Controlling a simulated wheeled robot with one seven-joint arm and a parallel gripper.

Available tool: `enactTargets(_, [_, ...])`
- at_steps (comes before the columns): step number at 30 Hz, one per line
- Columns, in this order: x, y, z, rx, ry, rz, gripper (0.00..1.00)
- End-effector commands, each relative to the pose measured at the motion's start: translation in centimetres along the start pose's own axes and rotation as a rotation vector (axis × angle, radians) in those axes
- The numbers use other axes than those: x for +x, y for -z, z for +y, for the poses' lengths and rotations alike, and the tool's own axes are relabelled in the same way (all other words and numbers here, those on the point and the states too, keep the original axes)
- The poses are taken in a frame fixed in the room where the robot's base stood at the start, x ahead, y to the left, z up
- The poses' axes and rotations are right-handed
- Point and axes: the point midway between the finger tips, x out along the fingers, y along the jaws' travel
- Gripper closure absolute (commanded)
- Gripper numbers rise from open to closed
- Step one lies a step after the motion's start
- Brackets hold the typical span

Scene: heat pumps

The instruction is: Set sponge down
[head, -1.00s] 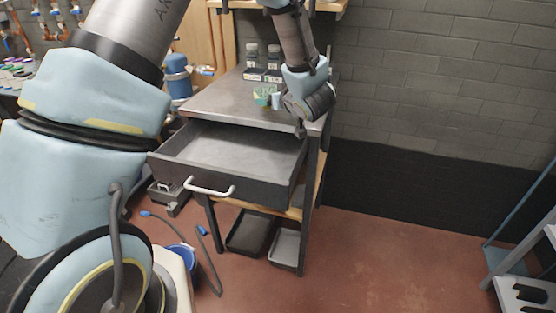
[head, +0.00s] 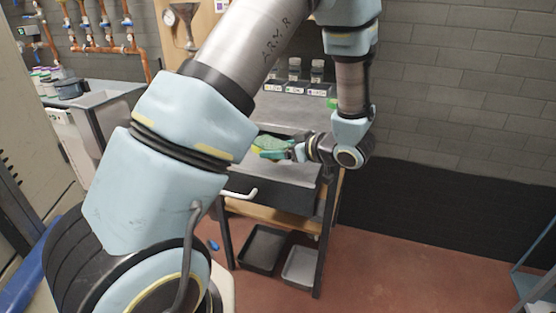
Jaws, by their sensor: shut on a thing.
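My gripper (head: 285,152) is in the middle of the head view, pointing left and shut on a green and yellow sponge (head: 272,143). In the picture the sponge lies over the open drawer (head: 272,190) of the metal workbench (head: 292,108). I cannot tell its exact height above the drawer. My arm hides the left part of the drawer and part of the bench top.
Two trays sit below, one black (head: 263,249) and one grey (head: 300,264). Red floor is free at the right.

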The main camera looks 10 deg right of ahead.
Motion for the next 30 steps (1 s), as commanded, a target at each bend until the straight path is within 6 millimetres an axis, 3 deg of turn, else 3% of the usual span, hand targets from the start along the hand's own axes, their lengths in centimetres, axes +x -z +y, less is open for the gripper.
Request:
enactTargets(6, [1.1, -2.8, 0.0, 0.003, 0.0, 0.0, 0.71])
enactTargets(30, [1.8, -4.6, -0.2, 0.008, 0.002, -0.006, 0.71])
